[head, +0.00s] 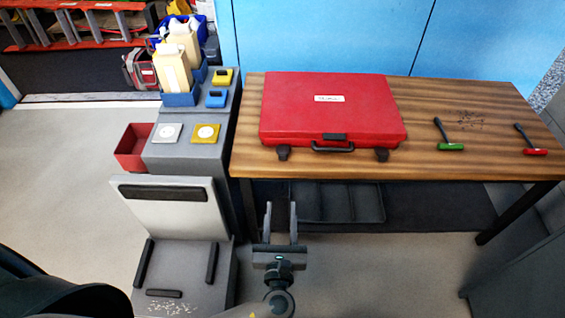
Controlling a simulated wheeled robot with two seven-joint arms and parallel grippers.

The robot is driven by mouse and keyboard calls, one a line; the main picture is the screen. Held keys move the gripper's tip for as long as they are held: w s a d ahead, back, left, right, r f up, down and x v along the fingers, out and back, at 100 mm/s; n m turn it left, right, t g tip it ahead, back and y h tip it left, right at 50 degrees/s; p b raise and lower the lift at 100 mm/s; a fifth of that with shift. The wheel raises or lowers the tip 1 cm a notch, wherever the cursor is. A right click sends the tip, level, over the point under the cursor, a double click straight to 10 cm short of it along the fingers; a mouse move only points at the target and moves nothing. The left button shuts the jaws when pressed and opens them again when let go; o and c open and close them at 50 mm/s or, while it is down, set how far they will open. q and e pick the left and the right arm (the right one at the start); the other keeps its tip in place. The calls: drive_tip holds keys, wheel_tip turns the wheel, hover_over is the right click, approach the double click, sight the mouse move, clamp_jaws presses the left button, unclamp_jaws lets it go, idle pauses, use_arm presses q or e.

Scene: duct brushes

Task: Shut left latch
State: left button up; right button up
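A red case (328,105) lies on the wooden table (430,110) with its lid down. A black handle (332,149) is at the middle of its front edge. A similar right latch (382,155) is at the front right. How far the latches stand open is too small to tell. My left gripper (281,212) is open and empty, in front of and below the table edge, roughly under the left latch and apart from it. My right gripper is not in view.
A green-handled brush (449,146) and a red-handled brush (535,151) lie right of the case.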

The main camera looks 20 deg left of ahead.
sight(283, 156)
use_arm(q)
drive_tip(key=x, duration=1.6)
drive_tip(key=shift+w+a+f, duration=0.1)
drive_tip(key=shift+w, duration=0.1)
drive_tip(key=shift+w+a, duration=0.15)
drive_tip(key=shift+w, duration=0.3)
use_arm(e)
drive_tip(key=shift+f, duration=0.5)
use_arm(q)
drive_tip(key=c, duration=0.8)
drive_tip(key=shift+o, duration=0.2)
